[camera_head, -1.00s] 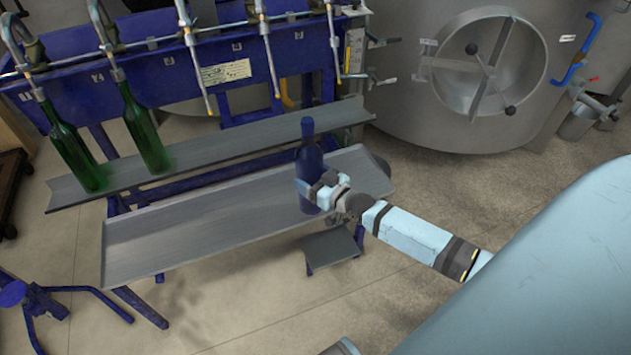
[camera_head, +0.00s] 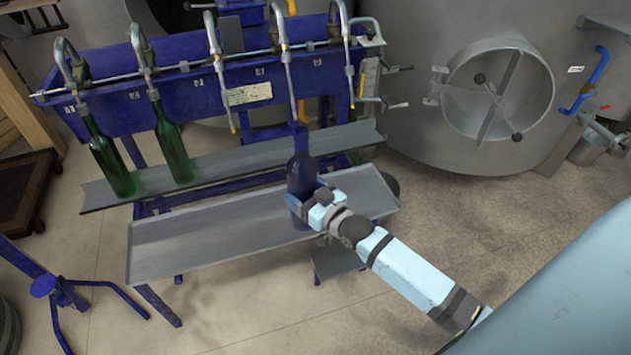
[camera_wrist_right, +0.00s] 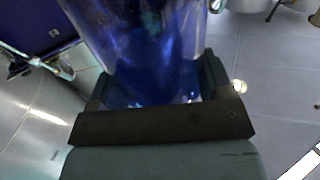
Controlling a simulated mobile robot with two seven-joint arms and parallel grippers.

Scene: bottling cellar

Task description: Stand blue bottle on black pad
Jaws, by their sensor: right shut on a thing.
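The blue bottle (camera_head: 302,176) is upright and dark blue, in front of the right half of the grey tray. My right gripper (camera_head: 304,204) is shut on its lower body. In the right wrist view the blue bottle (camera_wrist_right: 150,50) fills the space between the jaws (camera_wrist_right: 158,92), and its base is hidden. A small dark grey plate (camera_head: 336,263) shows below the tray, partly covered by my right arm; I cannot tell if it is the black pad. No other black pad is clear. My left gripper is out of view.
The grey tray (camera_head: 190,245) lies in front of a narrow shelf (camera_head: 235,155) on the blue filling rack (camera_head: 190,88). Two green bottles (camera_head: 110,165) (camera_head: 172,150) stand at the shelf's left under filling spouts. A steel tank (camera_head: 425,120) is at the right.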

